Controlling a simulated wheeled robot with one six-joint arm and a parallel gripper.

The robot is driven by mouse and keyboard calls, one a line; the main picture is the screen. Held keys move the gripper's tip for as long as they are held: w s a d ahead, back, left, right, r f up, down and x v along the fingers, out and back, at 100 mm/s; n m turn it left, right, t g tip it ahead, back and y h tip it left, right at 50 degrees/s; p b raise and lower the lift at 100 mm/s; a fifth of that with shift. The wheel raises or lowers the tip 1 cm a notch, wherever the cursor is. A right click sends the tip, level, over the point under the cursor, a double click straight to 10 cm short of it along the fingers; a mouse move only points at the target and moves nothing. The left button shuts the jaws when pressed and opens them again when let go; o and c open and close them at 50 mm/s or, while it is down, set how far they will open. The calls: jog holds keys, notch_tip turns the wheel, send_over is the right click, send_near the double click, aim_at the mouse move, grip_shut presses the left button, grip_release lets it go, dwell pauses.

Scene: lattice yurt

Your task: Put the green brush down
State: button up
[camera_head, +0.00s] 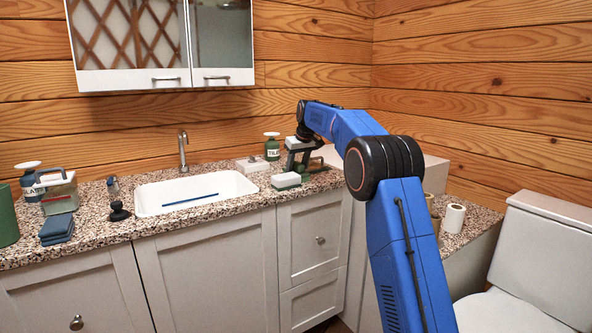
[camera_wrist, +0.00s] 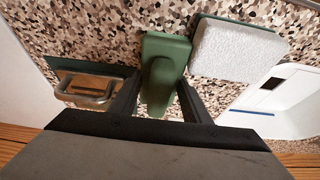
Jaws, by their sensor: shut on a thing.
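The green brush (camera_wrist: 163,72) is between the two dark fingers of my gripper (camera_wrist: 156,100) in the wrist view. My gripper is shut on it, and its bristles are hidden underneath. In the head view my gripper (camera_head: 298,160) is low over the speckled counter (camera_head: 232,210), right of the sink. The brush is hard to make out there, and I cannot tell whether it touches the counter.
A white block with a green edge (camera_head: 286,181) lies close in front of my gripper. A metal-handled tool (camera_wrist: 88,90) lies on the brush's other side. A green bottle (camera_head: 272,148) stands behind. The white sink (camera_head: 232,186) holds a blue strip (camera_head: 190,200).

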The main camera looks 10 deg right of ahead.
jog(key=o, duration=1.2)
jog(key=v, duration=1.2)
jog(key=shift+r, duration=0.1)
